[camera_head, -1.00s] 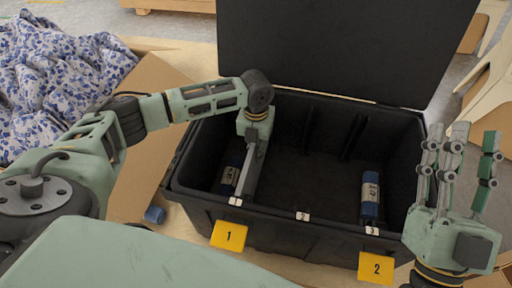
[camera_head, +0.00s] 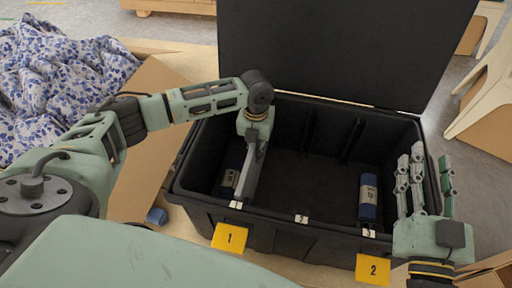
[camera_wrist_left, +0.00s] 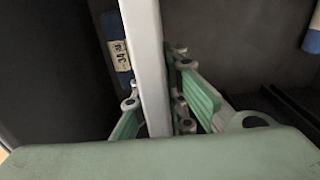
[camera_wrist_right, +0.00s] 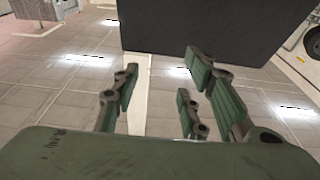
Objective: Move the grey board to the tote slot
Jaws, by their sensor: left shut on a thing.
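The grey board (camera_head: 250,172) is held on edge inside the left part of the black tote (camera_head: 290,225), just right of a blue bottle (camera_head: 231,178) with a white label. My left gripper (camera_wrist_left: 160,115) is shut on the grey board (camera_wrist_left: 147,60), with fingers on both sides of it. In the head view that gripper (camera_head: 253,140) points down into the tote, and its fingertips are largely hidden. My right gripper (camera_head: 420,178) is open and empty, raised in front of the tote's right end; its spread fingers also show in the right wrist view (camera_wrist_right: 160,105).
Another blue bottle (camera_head: 368,198) stands inside the tote at the right. The tote's lid (camera_head: 335,50) is up at the back. Yellow tags 1 (camera_head: 229,236) and 2 (camera_head: 372,269) hang on the front. A small blue cylinder (camera_head: 157,216) lies outside at the left. Patterned cloth (camera_head: 60,90) fills the far left.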

